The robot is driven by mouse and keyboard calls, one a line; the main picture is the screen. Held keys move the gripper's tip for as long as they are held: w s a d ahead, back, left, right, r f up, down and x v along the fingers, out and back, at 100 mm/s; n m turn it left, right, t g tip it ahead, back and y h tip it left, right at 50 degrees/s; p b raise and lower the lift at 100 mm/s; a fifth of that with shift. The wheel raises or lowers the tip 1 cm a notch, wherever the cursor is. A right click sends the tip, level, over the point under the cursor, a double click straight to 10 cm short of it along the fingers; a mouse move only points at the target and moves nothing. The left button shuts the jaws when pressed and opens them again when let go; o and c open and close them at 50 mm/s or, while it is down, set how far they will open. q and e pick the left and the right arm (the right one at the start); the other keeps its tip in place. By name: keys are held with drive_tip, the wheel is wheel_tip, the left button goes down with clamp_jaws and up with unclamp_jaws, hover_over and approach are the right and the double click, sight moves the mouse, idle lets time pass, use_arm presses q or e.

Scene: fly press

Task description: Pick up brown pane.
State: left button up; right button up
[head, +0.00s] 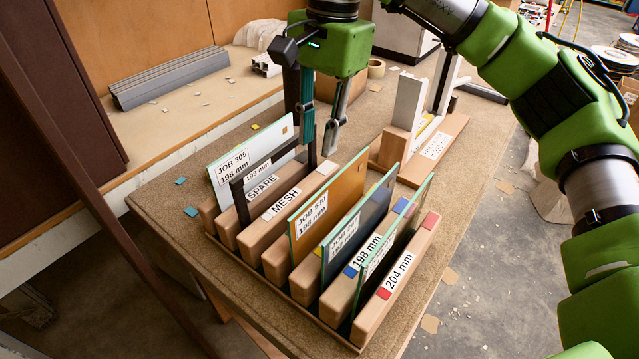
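The brown pane (346,197) is an amber-brown sheet labelled JOB 530, 198 mm. It stands upright in a slot of the wooden rack (262,241), near the rack's middle, with its lower part hidden in the slot. My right gripper (320,154) points down above the back of the rack, left of the brown pane's far upper end. Its fingers are apart with nothing seen between them. I cannot tell its exact height above the rack. My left gripper is not in view.
A clear pane (226,175) and a black-framed mesh (238,200) stand left of the brown pane. A wooden fixture (439,139) stands behind, with grey bars (170,79) on the ledge.

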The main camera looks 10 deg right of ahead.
sight(333, 179)
drive_tip(key=shift+h, duration=0.6)
drive_tip(key=f, duration=0.1)
drive_tip(key=d+f, duration=0.2)
drive_tip(key=shift+s+d+f, duration=0.1)
drive_tip(key=shift+s+d, duration=0.1)
drive_tip(key=shift+s, duration=0.05)
drive_tip(key=f, duration=0.4)
drive_tip(key=shift+w+f+p, duration=0.25)
drive_tip(key=shift+w+p, duration=0.05)
drive_tip(key=shift+s+f+p, duration=0.1)
drive_tip(key=shift+f+p, duration=0.15)
drive_tip(key=shift+p, duration=0.05)
wheel_tip(333, 179, down, 4)
drive_tip(key=shift+d+r+p, duration=0.1)
drive_tip(key=shift+r+p, duration=0.15)
drive_tip(key=shift+p, duration=0.65)
drive_tip(key=shift+f, duration=0.4)
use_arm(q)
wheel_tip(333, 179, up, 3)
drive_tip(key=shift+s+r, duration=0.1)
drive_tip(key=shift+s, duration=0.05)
use_arm(e)
drive_tip(key=shift+f, duration=0.15)
